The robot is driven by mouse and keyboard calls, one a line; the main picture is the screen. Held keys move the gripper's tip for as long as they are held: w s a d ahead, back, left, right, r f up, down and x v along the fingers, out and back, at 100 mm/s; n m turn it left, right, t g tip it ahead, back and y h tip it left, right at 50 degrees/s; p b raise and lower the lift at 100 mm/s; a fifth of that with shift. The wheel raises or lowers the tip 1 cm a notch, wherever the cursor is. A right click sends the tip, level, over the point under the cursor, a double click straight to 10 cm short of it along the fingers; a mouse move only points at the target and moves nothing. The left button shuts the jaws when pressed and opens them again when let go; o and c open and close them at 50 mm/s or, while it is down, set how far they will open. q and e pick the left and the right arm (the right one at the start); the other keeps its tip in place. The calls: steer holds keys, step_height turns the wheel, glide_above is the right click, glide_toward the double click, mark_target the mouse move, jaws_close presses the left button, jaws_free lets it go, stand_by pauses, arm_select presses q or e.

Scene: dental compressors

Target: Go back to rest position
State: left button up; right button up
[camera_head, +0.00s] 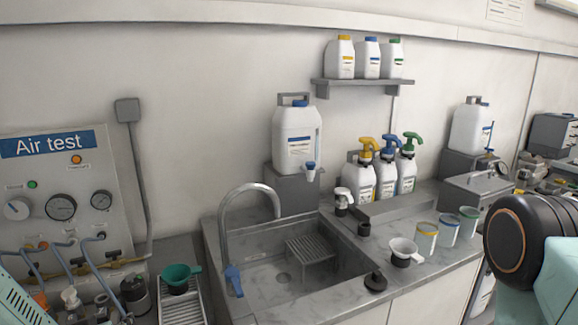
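Neither of my grippers shows in the head view. Part of my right arm, a black round joint with a teal link, fills the lower right corner. It hides the counter's right end. Its gripper is out of the picture. My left gripper is also out of the picture.
A sink (349,262) with a curved faucet (247,190) is in the middle. The Air test panel (60,200) stands left. Pump bottles (358,182), a white funnel (404,248) and cups (427,240) stand on the right counter. A shelf (362,88) holds three bottles.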

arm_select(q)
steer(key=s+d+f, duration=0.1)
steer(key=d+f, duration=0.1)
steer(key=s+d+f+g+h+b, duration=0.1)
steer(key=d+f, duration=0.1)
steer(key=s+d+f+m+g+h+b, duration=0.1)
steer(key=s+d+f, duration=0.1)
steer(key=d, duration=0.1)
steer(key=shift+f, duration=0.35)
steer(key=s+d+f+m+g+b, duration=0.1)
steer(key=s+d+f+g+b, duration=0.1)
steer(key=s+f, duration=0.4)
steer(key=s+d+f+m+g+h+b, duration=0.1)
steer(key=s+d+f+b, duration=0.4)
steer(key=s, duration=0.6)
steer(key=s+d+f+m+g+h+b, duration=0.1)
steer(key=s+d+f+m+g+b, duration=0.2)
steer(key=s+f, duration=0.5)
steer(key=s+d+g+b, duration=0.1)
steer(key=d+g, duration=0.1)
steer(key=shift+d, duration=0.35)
